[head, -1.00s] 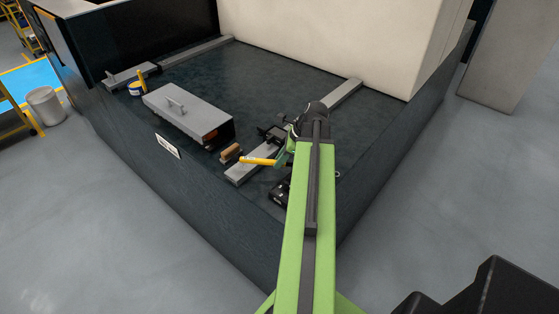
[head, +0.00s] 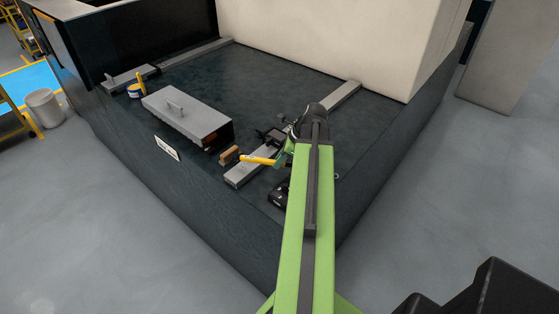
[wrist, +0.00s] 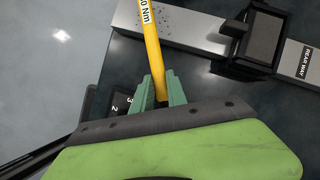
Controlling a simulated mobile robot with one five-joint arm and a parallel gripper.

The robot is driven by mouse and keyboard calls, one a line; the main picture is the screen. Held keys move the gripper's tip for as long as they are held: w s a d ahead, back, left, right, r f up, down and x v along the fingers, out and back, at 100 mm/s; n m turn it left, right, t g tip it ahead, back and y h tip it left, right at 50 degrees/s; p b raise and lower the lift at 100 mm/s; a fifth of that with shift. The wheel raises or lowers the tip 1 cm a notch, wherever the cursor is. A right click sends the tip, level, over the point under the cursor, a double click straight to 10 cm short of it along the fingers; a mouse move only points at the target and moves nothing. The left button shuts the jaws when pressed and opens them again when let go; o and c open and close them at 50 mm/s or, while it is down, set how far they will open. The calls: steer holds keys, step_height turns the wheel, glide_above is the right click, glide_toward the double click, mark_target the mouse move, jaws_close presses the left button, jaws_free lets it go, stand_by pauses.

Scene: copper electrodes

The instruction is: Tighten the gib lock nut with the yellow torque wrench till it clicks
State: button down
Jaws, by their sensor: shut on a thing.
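The yellow torque wrench (wrist: 152,48) is held in my gripper (wrist: 160,92), whose green fingers are shut on it. It points away from the gripper over a grey metal way in the wrist view, with a label ending in "0 Nm" on its shaft. In the head view the wrench (head: 257,160) sticks out to the left of my gripper (head: 284,157), above the grey way (head: 243,172). A dark block (wrist: 262,38) sits on the way, right of the wrench, beside a "REAR WAY" label. I cannot make out the gib lock nut, and the wrench's far end is cut off in the wrist view.
A long grey cover with a handle (head: 188,117) lies left of the way, with a small brown block (head: 229,155) between. A dark device (head: 280,194) lies by the front edge. The dark bed behind is mostly clear.

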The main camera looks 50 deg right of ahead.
steer(key=shift+r, duration=0.1)
steer(key=shift+r+p, duration=0.35)
steer(key=shift+p, duration=0.15)
step_height(320, 180, up, 12)
steer(key=p, duration=1.2)
steer(key=shift+f, duration=0.1)
